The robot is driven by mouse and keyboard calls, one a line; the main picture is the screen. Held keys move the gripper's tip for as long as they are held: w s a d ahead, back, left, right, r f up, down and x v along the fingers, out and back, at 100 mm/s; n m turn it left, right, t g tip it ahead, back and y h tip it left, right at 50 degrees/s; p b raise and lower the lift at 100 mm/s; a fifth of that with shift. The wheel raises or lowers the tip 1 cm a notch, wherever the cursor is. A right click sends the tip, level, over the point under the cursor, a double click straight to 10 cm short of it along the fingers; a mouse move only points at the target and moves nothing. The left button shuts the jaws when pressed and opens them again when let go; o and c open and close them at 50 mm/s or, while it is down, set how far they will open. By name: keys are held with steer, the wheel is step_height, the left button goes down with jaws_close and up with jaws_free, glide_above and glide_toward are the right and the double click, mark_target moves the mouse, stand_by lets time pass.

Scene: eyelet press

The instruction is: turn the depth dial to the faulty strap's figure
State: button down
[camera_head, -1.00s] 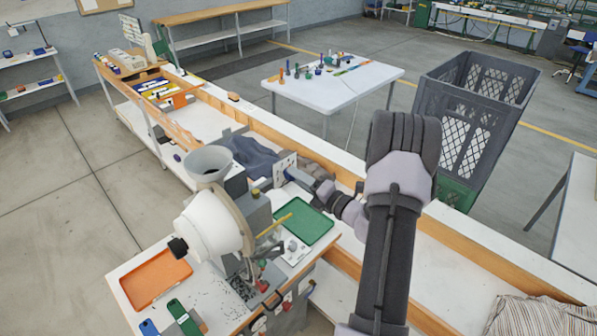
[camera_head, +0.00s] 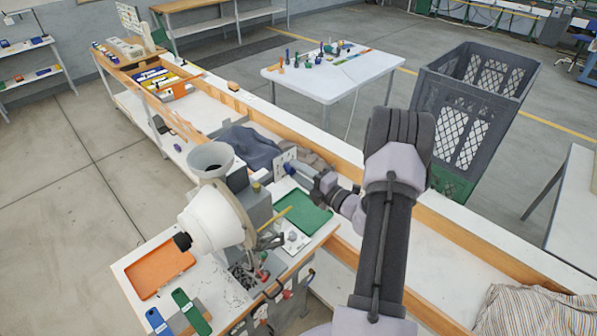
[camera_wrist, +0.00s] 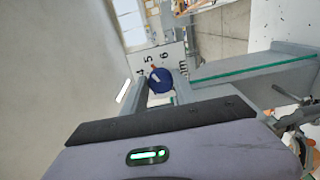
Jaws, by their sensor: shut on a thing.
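The depth dial is a round blue knob (camera_wrist: 160,80) with an orange mark pointing up, near the figure 5, in the wrist view. Behind it is a white scale plate (camera_wrist: 172,56) with 4, 5, 6 and "mm". My gripper (camera_wrist: 162,84) has one finger on each side of the knob and is shut on it. In the head view the scale plate (camera_head: 284,157) stands on the far side of the eyelet press (camera_head: 214,215), with my gripper (camera_head: 293,170) against it. A blue strap-like piece (camera_head: 158,322) and a green one (camera_head: 190,310) lie at the front; no figure is readable on them.
An orange tray (camera_head: 160,268) and a green tray (camera_head: 303,214) lie beside the press. Dark cloth (camera_head: 247,147) lies behind it. A grey crate (camera_head: 470,110) and a white table (camera_head: 335,75) stand beyond the bench. Striped cloth (camera_head: 530,310) lies at the lower right.

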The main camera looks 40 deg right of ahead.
steer(key=c, duration=1)
jaws_free()
steer(key=shift+s, duration=0.1)
steer(key=s+b, duration=0.1)
steer(key=s, duration=0.4)
steer(key=s+d+b, duration=0.1)
steer(key=s, duration=0.5)
steer(key=s+b, duration=0.1)
steer(key=s, duration=0.5)
steer(key=shift+s+d, duration=0.1)
steer(key=shift+d, duration=0.1)
